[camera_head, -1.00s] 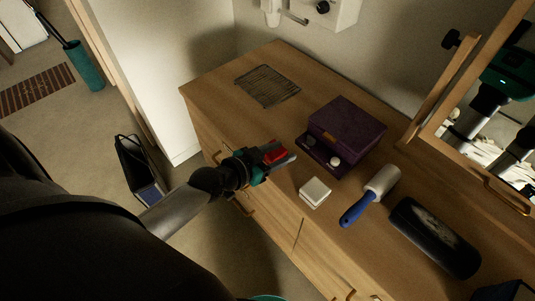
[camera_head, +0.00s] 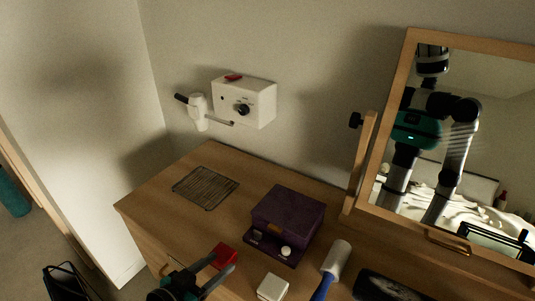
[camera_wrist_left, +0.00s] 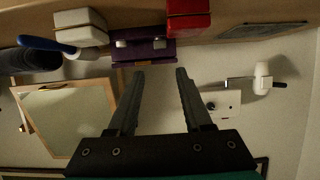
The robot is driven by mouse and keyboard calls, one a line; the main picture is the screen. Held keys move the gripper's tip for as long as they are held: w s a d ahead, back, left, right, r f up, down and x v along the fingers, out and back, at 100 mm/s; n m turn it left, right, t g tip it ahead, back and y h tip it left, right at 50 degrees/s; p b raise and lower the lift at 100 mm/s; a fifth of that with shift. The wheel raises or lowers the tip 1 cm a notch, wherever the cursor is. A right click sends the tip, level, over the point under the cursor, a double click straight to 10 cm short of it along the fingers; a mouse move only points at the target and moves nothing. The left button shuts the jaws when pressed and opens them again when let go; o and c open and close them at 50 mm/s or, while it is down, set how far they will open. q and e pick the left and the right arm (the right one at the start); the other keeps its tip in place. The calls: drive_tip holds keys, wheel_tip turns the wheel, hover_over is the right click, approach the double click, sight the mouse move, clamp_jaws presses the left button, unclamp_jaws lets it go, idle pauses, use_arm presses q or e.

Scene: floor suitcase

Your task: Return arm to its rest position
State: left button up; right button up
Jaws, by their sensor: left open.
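My left gripper (camera_head: 216,271) shows at the bottom of the head view, over the left front part of the wooden dresser (camera_head: 150,205). Its two fingers also show in the left wrist view (camera_wrist_left: 161,74); they stand apart with nothing between them. A red box (camera_head: 225,256) is close by the fingertips in the head view; in the left wrist view the red box (camera_wrist_left: 188,15) lies beyond the fingers, not between them. Most of my left arm is below the head picture. My right gripper is not in view.
On the dresser are a purple box (camera_head: 289,210), a wire rack (camera_head: 205,187), a white block (camera_head: 272,287), a blue-handled lint roller (camera_head: 338,258) and a dark case (camera_head: 388,287). A mirror (camera_head: 485,90) stands at the right. A white wall unit (camera_head: 255,100) hangs behind.

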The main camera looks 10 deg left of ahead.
use_arm(q)
drive_tip(key=s+d+f+g, duration=0.2)
drive_tip(key=s+d+g, duration=0.3)
drive_tip(key=s+d, duration=0.1)
drive_tip(key=s+a+r+n+g+y, duration=0.2)
drive_tip(key=s+a+g+y, duration=0.15)
drive_tip(key=s, duration=0.65)
wheel_tip(320, 180, down, 26)
drive_tip(key=g+b, duration=0.2)
drive_tip(key=b, duration=0.2)
drive_tip(key=s+a+f+g+b, duration=0.1)
drive_tip(key=s+f+b, duration=0.3)
drive_tip(key=s+f, duration=1.2)
wheel_tip(320, 180, down, 3)
drive_tip(key=shift+s+a+f+m+y+b, duration=0.1)
drive_tip(key=shift+s+a+m+y+b, duration=0.25)
drive_tip(key=shift+a+y, duration=0.1)
